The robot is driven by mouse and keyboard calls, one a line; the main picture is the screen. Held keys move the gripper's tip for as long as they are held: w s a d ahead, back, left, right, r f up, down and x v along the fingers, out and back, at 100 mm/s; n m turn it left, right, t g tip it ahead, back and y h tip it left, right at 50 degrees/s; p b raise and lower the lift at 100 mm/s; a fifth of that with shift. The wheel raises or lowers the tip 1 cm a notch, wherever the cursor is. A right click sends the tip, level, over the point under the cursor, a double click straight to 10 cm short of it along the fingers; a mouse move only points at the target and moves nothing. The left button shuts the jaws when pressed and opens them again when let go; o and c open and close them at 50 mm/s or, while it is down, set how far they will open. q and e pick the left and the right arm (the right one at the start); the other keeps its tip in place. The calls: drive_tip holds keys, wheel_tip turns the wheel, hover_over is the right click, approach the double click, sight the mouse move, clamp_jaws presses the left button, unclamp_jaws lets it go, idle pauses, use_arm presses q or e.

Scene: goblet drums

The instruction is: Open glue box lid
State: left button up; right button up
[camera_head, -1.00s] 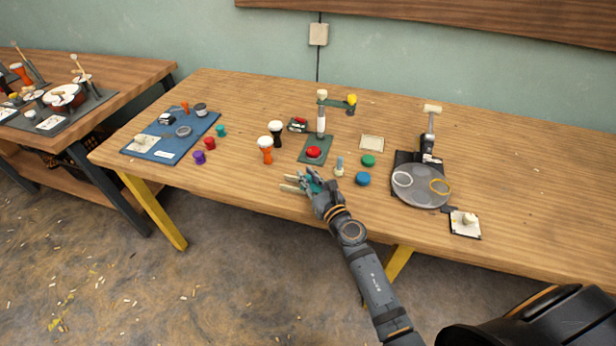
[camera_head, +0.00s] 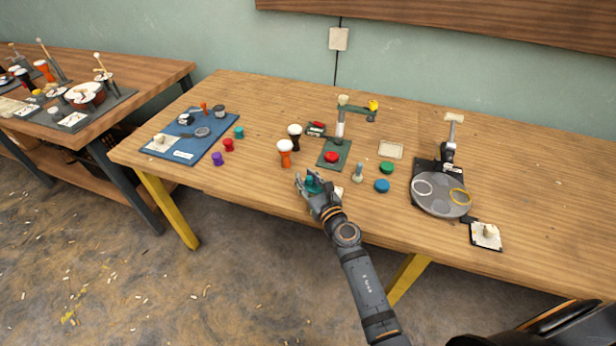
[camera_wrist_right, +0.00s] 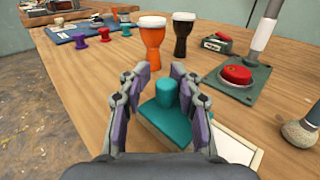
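A teal block with a round teal knob (camera_wrist_right: 167,93) on a flat teal base (camera_wrist_right: 172,122) lies at the table's front edge. I take it for the glue box lid. A pale, white-rimmed piece (camera_wrist_right: 236,150) lies right beside the base; I cannot tell if it is part of the box. My right gripper (camera_head: 309,181) is over this spot. In the right wrist view its fingers (camera_wrist_right: 160,78) are spread, with the knob showing between them, near the right finger. I see no grip on it. The fingers partly hide the base. My left gripper is not in view.
An orange drum (camera_head: 285,150) and a black drum (camera_head: 295,134) stand just behind the gripper. A green stand with a red button (camera_head: 331,157) is to the right, with green (camera_head: 387,167) and blue (camera_head: 382,186) round pieces. The table's front edge is close.

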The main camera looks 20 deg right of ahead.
drive_tip(key=shift+o, duration=0.5)
drive_tip(key=shift+a, duration=0.1)
drive_tip(key=shift+w, duration=0.1)
drive_tip(key=shift+d, duration=0.2)
drive_tip(key=s+d, duration=0.2)
drive_tip(key=s, duration=1)
drive_tip(key=shift+w+d, duration=0.1)
